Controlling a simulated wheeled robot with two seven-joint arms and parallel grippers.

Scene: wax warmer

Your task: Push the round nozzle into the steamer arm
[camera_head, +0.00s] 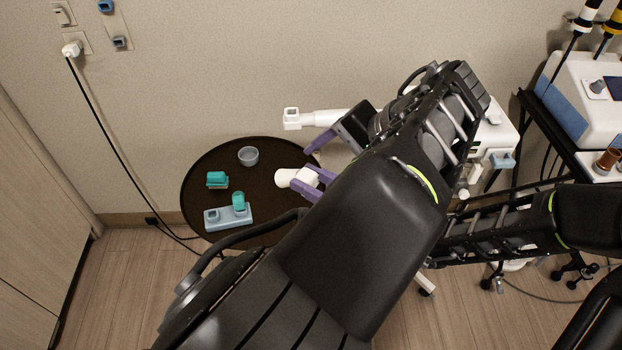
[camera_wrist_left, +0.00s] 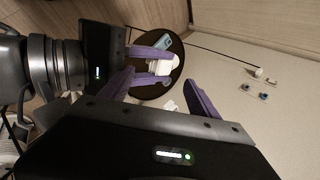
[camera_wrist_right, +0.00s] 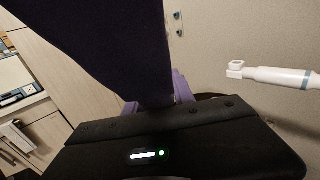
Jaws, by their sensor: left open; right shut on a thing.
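The white round nozzle (camera_head: 284,177) is held over the dark round table. My right gripper (camera_head: 298,182) is shut on it, its purple fingers on either side; the nozzle also shows in the left wrist view (camera_wrist_left: 160,67). The white steamer arm (camera_head: 322,117) reaches left along the wall and ends in a squarish open socket (camera_head: 292,118). The arm also shows at the right of the right wrist view (camera_wrist_right: 280,75). The nozzle is apart from it, below in the head view. My left gripper (camera_wrist_left: 160,80) is open and empty, just below the steamer arm in the head view.
The dark round table (camera_head: 200,165) holds a grey bowl (camera_head: 248,156), a teal block (camera_head: 217,180) and a pale blue tray (camera_head: 228,221) with a teal piece. White equipment (camera_head: 590,90) stands at the right. A cord hangs from the wall outlet (camera_head: 72,48). My arms cross closely.

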